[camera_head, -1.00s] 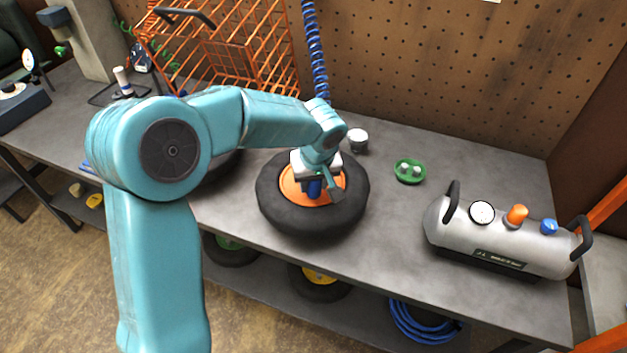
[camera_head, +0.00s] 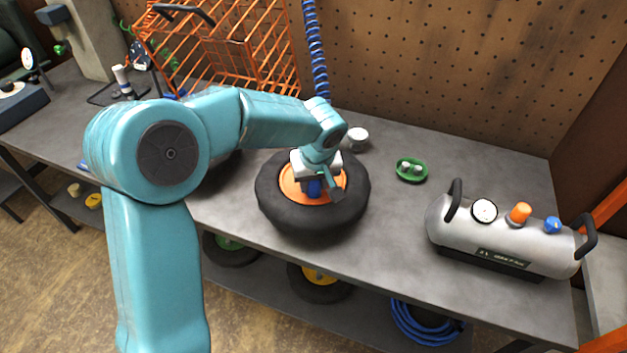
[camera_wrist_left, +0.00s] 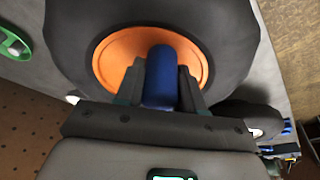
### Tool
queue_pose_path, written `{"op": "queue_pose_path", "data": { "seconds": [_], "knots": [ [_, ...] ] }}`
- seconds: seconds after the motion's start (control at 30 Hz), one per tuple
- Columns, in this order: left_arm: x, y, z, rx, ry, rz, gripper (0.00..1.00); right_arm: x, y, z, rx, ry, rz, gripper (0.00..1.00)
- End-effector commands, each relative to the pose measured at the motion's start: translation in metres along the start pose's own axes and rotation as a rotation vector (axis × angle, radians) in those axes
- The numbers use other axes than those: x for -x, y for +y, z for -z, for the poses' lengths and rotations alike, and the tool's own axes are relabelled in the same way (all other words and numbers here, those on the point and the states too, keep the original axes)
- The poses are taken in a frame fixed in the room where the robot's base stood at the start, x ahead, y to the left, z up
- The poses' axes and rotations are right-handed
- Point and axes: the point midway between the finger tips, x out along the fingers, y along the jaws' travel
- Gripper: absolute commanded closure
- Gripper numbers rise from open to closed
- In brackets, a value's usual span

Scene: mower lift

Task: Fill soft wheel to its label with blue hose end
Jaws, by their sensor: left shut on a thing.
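A black wheel with an orange hub (camera_head: 313,205) lies flat on the grey bench near its front edge. My left gripper (camera_head: 318,188) is over the hub and shut on the blue hose end (camera_wrist_left: 160,78), which points down at the hub. In the left wrist view the wheel (camera_wrist_left: 232,45) fills the upper middle, and the blue hose end stands between the jaws in front of the orange hub. I cannot tell whether the hose end touches a valve; the contact is hidden. The coiled blue hose (camera_head: 316,50) hangs behind the gripper. No label is readable. My right gripper is not in view.
A silver air tank (camera_head: 465,235) with a gauge and orange and blue knobs stands at right. A green dish (camera_head: 411,170) and a small white-topped cup (camera_head: 358,137) sit behind the wheel. An orange wire basket (camera_head: 225,55) stands at the back. More wheels lie on the shelf below.

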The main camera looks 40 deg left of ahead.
Motion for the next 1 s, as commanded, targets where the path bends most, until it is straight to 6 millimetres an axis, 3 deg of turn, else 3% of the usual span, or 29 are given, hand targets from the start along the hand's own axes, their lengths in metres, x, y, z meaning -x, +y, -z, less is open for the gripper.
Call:
{"op": "queue_pose_path", "data": {
  "seconds": [0.37,0.4,0.43,0.73,1.0],
  "knots": [
    [-0.008,0.0,-0.002,0.0,0.001,-0.001,0.98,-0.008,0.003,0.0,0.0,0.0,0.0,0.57],
    [-0.007,0.0,-0.002,0.0,0.001,-0.001,0.56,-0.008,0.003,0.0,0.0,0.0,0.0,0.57],
    [-0.006,0.0,-0.002,0.0,0.001,-0.001,0.52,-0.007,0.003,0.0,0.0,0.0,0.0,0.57],
    [-0.005,0.0,-0.002,0.0,0.0,0.0,0.52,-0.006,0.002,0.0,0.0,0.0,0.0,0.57],
    [0.019,0.0,-0.001,-0.001,0.001,-0.001,0.52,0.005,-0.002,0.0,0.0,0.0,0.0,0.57]
  ]
}}
